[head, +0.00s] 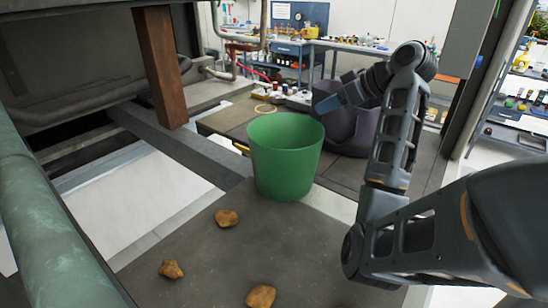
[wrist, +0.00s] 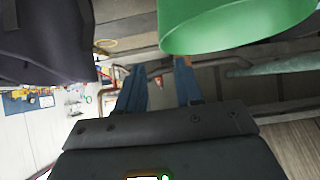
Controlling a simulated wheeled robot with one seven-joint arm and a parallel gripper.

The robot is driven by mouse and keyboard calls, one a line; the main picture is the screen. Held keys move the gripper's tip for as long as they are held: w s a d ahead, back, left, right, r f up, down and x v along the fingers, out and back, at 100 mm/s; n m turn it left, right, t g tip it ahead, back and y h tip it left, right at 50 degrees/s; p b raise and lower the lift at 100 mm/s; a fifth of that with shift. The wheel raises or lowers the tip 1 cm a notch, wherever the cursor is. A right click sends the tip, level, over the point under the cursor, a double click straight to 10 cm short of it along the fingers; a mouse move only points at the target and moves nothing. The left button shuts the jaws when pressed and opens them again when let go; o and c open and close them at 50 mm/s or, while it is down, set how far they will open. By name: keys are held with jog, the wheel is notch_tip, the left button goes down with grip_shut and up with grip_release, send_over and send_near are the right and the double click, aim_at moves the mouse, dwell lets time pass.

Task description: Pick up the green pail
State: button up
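The green pail (head: 285,165) stands upright on the grey surface in the middle of the head view, with its open top up. Its near lower side looks unobstructed. In the wrist view, part of the green pail (wrist: 235,22) fills the top right. My gripper (head: 322,106) shows at the upper right of the pail's rim, with one blue finger visible side-on. In the wrist view, my gripper (wrist: 160,82) has two blue fingers standing apart with nothing between them, so it is open and empty. The fingers appear clear of the pail.
A dark purple tub (head: 350,135) stands behind and right of the pail; it also shows in the wrist view (wrist: 45,45). Brown lumps (head: 227,218) lie on the near surface. Cluttered benches are behind.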

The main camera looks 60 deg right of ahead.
aim_at(308, 118)
jog(key=x, duration=0.4)
jog(key=p+x, duration=0.1)
jog(key=x, duration=0.2)
jog(key=shift+s+a+f, duration=0.1)
jog(key=shift+a+f, duration=0.2)
jog(key=shift+f, duration=0.15)
jog(key=shift+c, duration=0.2)
grip_shut()
dwell(0.8)
